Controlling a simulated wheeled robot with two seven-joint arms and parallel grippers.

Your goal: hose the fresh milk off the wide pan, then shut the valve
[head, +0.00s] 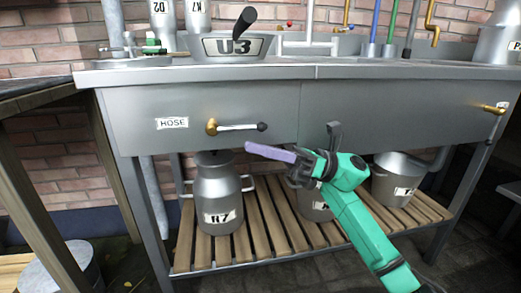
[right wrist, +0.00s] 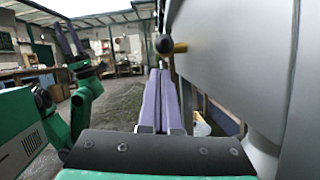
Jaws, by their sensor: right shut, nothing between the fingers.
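A brass valve (head: 212,127) sits on the steel front beside a "HOSE" label (head: 172,122). Its lever lies level, with the black knob to the right; the knob also shows in the right wrist view (right wrist: 164,44). A wide grey pan (head: 232,47) marked "U3", with a dark handle, stands on the counter above. I cannot make out milk on it. My right gripper (head: 250,147) is shut and empty, its purple fingers pointing left just below the lever's knob, apart from it in the head view. My left gripper (right wrist: 68,40) shows in the right wrist view, open and raised.
A milk can (head: 220,185) and two more metal vessels stand on the slatted lower shelf (head: 265,238). Another brass valve (head: 492,109) is at the front's right end. Blue and green tubes and a brass pipe (head: 432,22) rise behind the counter. A wooden table edge (head: 40,97) is at left.

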